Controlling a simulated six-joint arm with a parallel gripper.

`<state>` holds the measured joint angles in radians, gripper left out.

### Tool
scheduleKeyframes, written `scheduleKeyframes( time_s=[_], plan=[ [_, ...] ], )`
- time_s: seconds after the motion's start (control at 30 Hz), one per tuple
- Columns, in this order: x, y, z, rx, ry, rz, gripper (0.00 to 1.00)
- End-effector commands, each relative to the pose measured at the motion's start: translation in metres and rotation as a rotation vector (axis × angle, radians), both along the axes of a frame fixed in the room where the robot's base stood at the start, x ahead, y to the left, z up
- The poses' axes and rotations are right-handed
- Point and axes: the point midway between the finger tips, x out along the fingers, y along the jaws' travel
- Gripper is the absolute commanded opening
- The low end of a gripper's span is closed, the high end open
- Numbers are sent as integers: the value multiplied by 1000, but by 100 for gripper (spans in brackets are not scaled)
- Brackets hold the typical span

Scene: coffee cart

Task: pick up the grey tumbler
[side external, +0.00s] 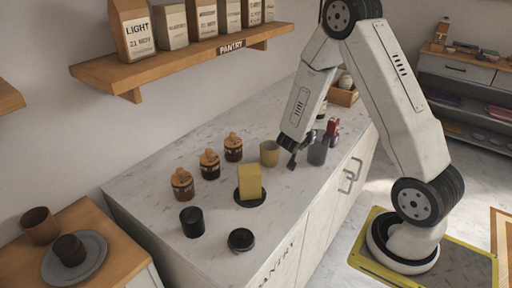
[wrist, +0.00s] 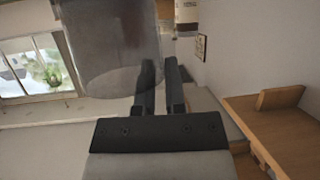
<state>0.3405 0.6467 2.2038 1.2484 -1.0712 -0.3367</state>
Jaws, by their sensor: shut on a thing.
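The grey tumbler (side external: 318,153) is a smoky, see-through cup at the right part of the marble counter. In the wrist view the tumbler (wrist: 108,45) fills the upper left, close to the camera. My gripper (wrist: 160,66) is shut on its side wall, with one finger overlapping the see-through wall and the other beside it. In the side view my gripper (side external: 293,160) is at the tumbler's left side, low over the counter. I cannot tell whether the tumbler's base touches the counter.
A tan cup (side external: 269,153) stands close to the left of my gripper. Red bottles (side external: 332,129) are just behind the tumbler. A yellow block on a black disc (side external: 250,185), a black cup (side external: 192,222) and several lidded jars (side external: 209,163) stand further left. The pantry shelf (side external: 180,57) hangs above.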

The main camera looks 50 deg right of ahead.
Motion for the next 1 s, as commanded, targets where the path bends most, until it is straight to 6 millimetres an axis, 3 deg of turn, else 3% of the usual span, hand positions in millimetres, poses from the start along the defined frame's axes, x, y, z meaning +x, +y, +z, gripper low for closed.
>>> scheduleKeyframes(
  time_s=[0.57,1.0],
  plan=[
    [-4,1,0,11,12,-3,0],
    [-1,0,45,3,0,-1,0]
  ],
)
